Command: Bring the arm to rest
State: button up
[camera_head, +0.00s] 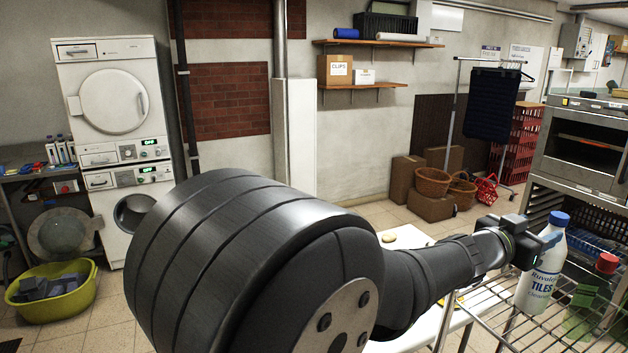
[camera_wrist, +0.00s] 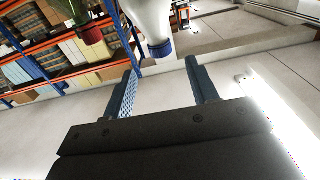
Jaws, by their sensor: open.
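My arm reaches across the head view from the lower middle to the right. My gripper (camera_head: 546,238) is at the upper part of a white bottle (camera_head: 541,282) with a blue cap and a "TILES" cleaner label. The bottle stands upright on a wire rack (camera_head: 487,318). In the wrist view, the two blue fingers of my gripper (camera_wrist: 163,64) are apart with nothing held between them. The bottle (camera_wrist: 150,18) and its cap show just beyond the fingertips, cap pointing down in that picture. The exact gap between fingers and bottle cannot be told.
A green see-through jar (camera_head: 584,305) with a red lid stands right of the bottle. A steel oven (camera_head: 585,150) is behind it on the right. A white table (camera_head: 408,237) lies under my arm. Baskets (camera_head: 433,182) and boxes stand on the floor; the middle floor is partly clear.

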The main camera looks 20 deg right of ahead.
aim_at(561, 215)
jog(key=d, duration=0.8)
jog(key=shift+d, duration=0.3)
jog(key=shift+d+f, duration=0.2)
jog(key=shift+d, duration=0.15)
jog(key=shift+a+r, duration=0.1)
jog(key=shift+r, duration=0.7)
